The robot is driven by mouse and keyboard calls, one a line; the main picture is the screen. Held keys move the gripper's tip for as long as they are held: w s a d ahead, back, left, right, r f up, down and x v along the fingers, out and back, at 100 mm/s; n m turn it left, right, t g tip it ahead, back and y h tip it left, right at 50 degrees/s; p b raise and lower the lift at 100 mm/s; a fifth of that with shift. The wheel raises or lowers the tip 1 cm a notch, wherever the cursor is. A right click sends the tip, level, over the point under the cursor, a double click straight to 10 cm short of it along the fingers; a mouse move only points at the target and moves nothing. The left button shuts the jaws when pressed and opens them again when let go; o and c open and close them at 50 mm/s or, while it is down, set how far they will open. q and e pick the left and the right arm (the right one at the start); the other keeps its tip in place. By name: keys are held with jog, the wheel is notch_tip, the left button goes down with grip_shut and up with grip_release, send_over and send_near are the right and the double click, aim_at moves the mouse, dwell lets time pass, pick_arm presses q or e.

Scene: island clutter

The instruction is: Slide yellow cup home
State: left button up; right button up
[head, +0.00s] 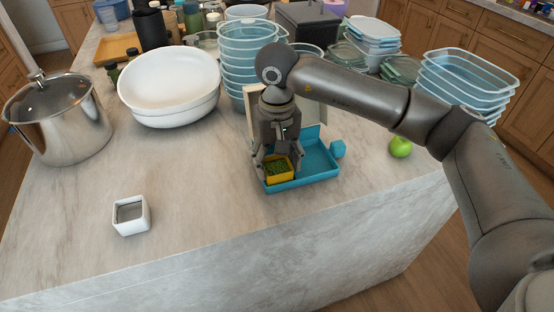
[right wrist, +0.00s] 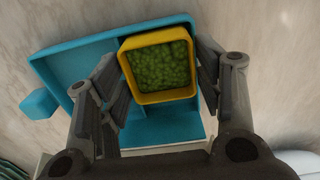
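The yellow cup (head: 279,170) is square, filled with small green pieces, and stands upright in the front-left part of the blue tray (head: 318,179). My right gripper (head: 278,163) reaches down from above with one finger on each side of the cup. In the right wrist view the cup (right wrist: 158,66) sits between the fingers, and both appear to press against its sides. The tray (right wrist: 70,56) has a low divider, and its other part is empty. The cup's base is hidden. My left gripper is not in view.
A light upright panel (head: 252,103) stands behind the tray. A green apple (head: 400,147) lies to its right and a small white square cup (head: 131,215) to its left. White bowls (head: 170,88), a steel pot (head: 58,118) and stacked blue containers (head: 250,50) stand behind. The front-left counter is mostly clear.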

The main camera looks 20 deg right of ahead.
jog(key=o, duration=0.3)
notch_tip(320, 180, up, 12)
dwell(0.6)
dwell(0.4)
